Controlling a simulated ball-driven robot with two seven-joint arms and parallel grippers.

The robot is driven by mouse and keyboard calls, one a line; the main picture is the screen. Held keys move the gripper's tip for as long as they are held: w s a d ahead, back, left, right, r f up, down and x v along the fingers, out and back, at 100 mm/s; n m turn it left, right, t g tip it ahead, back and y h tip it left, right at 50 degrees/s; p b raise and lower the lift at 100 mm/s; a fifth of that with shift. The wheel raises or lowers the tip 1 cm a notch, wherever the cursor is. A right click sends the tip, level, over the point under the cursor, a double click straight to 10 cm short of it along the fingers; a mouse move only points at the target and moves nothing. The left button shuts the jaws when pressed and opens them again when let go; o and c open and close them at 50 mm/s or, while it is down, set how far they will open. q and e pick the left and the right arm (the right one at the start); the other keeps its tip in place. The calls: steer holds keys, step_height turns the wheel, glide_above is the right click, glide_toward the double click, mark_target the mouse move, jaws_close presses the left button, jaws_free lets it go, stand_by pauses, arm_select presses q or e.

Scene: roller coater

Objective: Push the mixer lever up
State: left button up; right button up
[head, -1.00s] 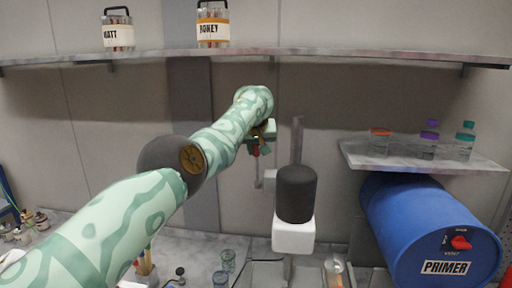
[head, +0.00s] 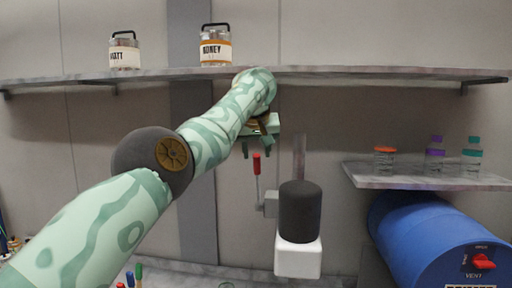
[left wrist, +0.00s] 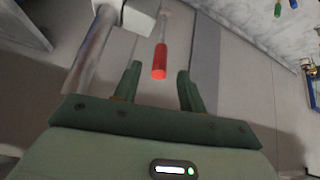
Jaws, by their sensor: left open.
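The mixer has a black cylinder (head: 300,211) above a white body (head: 298,257), near the middle of the head view. Its lever has a red handle (head: 257,164) on a thin grey rod, rising from a grey block (head: 270,204) on the mixer's left. The handle stands upright in the head view. My left gripper (head: 261,150) is open and empty, just above the handle's top. In the left wrist view, the red handle (left wrist: 160,62) points toward my open left gripper (left wrist: 158,75), its end lined up between the fingertips. Contact is not clear. My right gripper is not in view.
A wall shelf (head: 340,73) with two labelled jars runs above my left arm. A smaller shelf (head: 415,180) with bottles and a blue drum (head: 430,240) are at the right. The wall between the mixer and small shelf is clear.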

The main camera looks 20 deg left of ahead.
arm_select(q)
steer(key=v, duration=0.9)
steer(key=shift+r+b, duration=0.15)
steer(key=shift+b, duration=0.3)
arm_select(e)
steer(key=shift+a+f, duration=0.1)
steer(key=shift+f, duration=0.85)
arm_select(q)
steer(key=shift+s, duration=0.1)
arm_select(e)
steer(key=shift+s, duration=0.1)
